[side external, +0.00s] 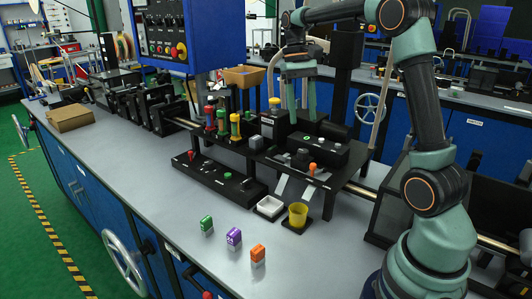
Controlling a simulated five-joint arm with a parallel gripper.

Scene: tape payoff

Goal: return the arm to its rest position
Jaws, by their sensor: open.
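My arm rises from the right side of the bench in the side external view and arches over to the left. My gripper (298,100) points down from the end of the arm, above the black raised platform (335,158). Its two green fingers are apart, and I see nothing held between them. The lower ends of the fingers are close to the dark devices on the platform; I cannot tell whether they touch anything.
A blue control panel (188,35) hangs at the upper left.

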